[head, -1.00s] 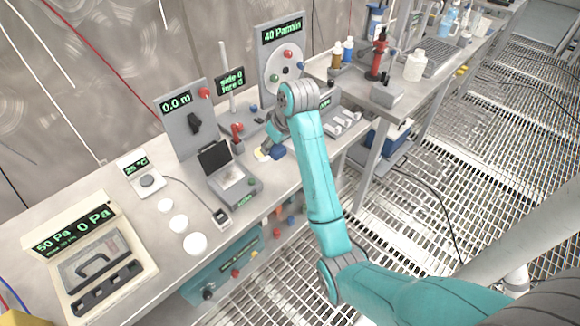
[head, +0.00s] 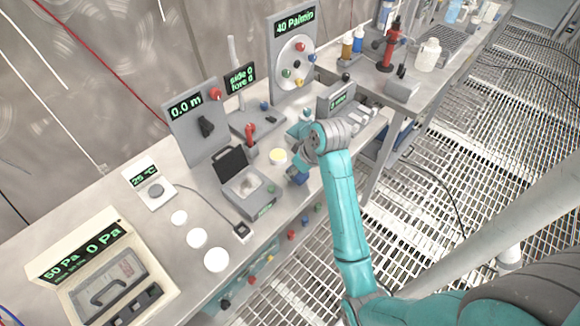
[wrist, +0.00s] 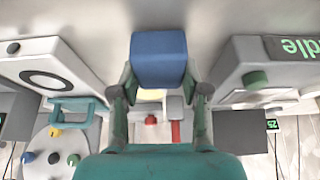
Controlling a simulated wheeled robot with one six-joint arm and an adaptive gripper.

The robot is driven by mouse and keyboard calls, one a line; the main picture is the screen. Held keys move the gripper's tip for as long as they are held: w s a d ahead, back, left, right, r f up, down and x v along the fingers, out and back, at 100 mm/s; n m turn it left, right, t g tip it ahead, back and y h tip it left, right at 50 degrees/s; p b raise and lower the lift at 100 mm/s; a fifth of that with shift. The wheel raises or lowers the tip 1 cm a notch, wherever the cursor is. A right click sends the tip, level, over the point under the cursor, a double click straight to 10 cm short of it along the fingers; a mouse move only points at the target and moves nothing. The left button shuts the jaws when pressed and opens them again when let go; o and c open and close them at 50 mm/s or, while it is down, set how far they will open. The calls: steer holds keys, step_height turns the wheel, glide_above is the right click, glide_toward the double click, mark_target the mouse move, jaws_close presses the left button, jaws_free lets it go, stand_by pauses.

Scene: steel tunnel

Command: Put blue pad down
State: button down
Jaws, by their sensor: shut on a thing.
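My gripper (wrist: 158,88) is shut on the blue pad (wrist: 158,60), which sits between the fingertips in the wrist view. In the head view the blue pad (head: 297,178) shows below my gripper (head: 299,168), near the front edge of the steel bench (head: 105,190). My wrist partly hides it there. I cannot tell whether the pad touches the bench top. A pale yellow disc (head: 278,156) lies on the bench just behind and left of the pad.
A grey box with an open lid (head: 248,190) stands left of the pad. A small display unit (head: 338,98) stands to the right. A red-handled lever (head: 250,138) is behind. White discs (head: 197,238) lie further left. Bare bench top shows between these.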

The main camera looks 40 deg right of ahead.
steer(key=shift+f, duration=0.4)
steer(key=shift+f, duration=0.15)
steer(key=c, duration=0.6)
jaws_free()
